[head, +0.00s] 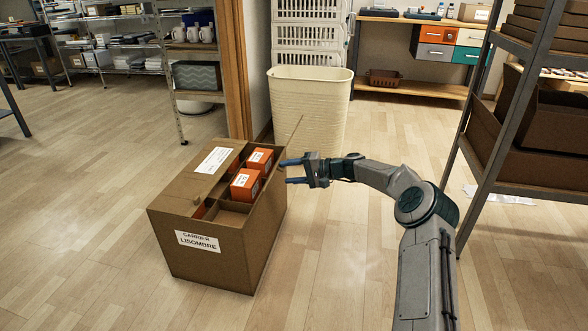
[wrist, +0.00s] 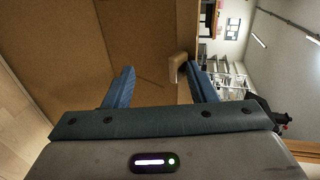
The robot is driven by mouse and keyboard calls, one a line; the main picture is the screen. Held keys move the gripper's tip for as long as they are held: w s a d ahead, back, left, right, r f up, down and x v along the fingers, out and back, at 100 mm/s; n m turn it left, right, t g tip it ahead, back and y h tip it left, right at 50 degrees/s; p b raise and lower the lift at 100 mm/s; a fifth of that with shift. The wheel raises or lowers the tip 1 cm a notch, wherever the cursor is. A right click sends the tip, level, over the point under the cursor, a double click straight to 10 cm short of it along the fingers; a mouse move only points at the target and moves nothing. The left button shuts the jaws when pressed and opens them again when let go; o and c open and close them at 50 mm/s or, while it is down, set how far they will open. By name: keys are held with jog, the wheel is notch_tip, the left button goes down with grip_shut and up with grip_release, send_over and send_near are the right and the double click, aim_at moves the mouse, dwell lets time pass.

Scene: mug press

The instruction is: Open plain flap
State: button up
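The cardboard carrier box (head: 225,250) stands on the floor, with orange boxes (head: 245,185) in its open right half. A flap with a white label (head: 185,180) lies flat over its left half. A thin brown strip (head: 291,138) rises from the right side; it looks like the plain flap standing up, seen nearly edge-on. My gripper (head: 291,172) is at the box's right edge, fingers pointing left, open and empty. In the wrist view the fingers (wrist: 162,86) are apart, facing brown cardboard (wrist: 140,40) with a small tan tab (wrist: 178,67). Contact cannot be told.
A cream bin (head: 310,100) stands behind the box, near a wooden door post (head: 236,70). A metal shelf with brown boxes (head: 530,125) stands at the right. The floor (head: 90,200) left of the box is clear.

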jog(key=shift+s+a+f, duration=0.2)
jog(key=shift+s+f, duration=0.05)
jog(key=shift+f, duration=0.45)
jog(key=r+p+v, duration=0.1)
jog(key=p+v, duration=0.4)
jog(key=v, duration=0.9)
jog(key=shift+w+r, duration=0.2)
jog(key=shift+w, duration=0.05)
jog(key=s+a+r+n+g+h+p, duration=0.2)
jog(key=s+a+r+h+p, duration=0.2)
jog(key=s+r+p, duration=0.55)
jog(key=s+a+r+n+g+h+p, duration=0.15)
jog(key=s+a+r+h+p, duration=0.4)
jog(key=r, duration=0.75)
jog(key=s+d+r+t+h+p, duration=0.1)
jog(key=s+d+r+p, duration=0.3)
jog(key=s+r+p, duration=0.6)
jog(key=s+d+r+t+h+p, duration=0.1)
jog(key=s+d+r+h+p, duration=0.3)
jog(key=s+r+p, duration=0.7)
jog(key=s+d+r, duration=0.1)
jog(key=s+r, duration=0.2)
jog(key=s, duration=0.6)
jog(key=shift+s+m, duration=0.2)
jog(key=shift+m, duration=0.15)
